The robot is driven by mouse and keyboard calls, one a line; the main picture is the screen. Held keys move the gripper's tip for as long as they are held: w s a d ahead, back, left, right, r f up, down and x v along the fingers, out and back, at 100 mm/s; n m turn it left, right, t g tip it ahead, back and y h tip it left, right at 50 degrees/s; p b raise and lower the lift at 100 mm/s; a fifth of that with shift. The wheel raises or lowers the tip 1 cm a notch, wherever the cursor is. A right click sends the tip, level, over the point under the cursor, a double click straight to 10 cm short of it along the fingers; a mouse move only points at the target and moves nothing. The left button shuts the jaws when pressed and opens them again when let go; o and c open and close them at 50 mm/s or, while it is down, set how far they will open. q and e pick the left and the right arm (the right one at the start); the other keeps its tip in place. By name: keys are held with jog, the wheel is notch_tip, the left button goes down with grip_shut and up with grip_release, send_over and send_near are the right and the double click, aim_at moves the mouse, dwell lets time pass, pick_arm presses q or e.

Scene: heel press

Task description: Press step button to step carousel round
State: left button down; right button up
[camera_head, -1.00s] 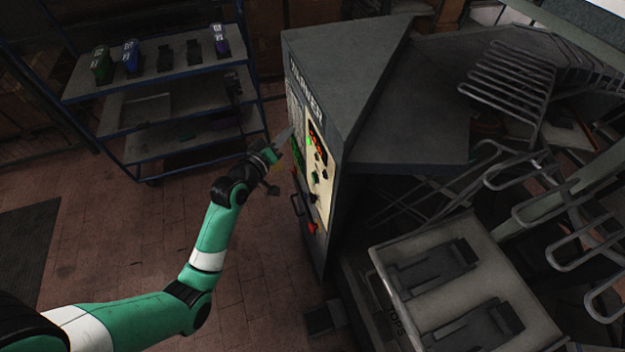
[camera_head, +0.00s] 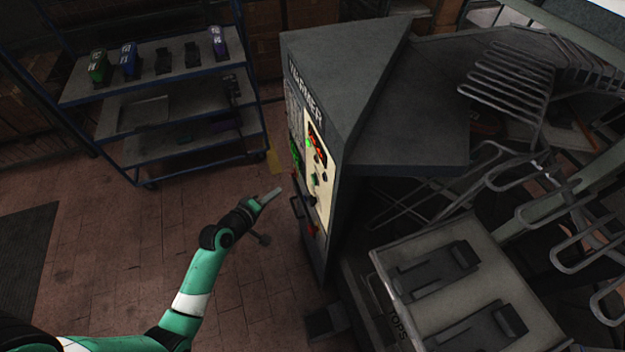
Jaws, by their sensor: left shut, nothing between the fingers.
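The machine's control panel (camera_head: 317,172) is a pale upright plate on the left face of a grey cabinet. It carries a lit red display (camera_head: 317,148), several small buttons and a red knob near its foot. I cannot tell which button is the step button. The carousel (camera_head: 530,200) shows as bent metal wire racks around the machine's right side. My left gripper (camera_head: 275,192) is shut and empty. It is apart from the panel, to the left of its lower half, with its tip pointing up and right. My right gripper is out of view.
The grey cabinet (camera_head: 350,70) has a handle low on its left face. A tray (camera_head: 440,300) with dark fixtures stands at lower right. A blue-framed shelf cart (camera_head: 165,110) holds several shoe-like pieces at upper left.

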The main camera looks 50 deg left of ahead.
aim_at(314, 180)
pick_arm(q)
jog(key=w+d, duration=0.2)
jog(key=w, duration=0.6)
jog(key=shift+d, duration=0.4)
dwell(1.5)
jog(key=shift+w+d, duration=0.15)
jog(key=shift+w, duration=0.25)
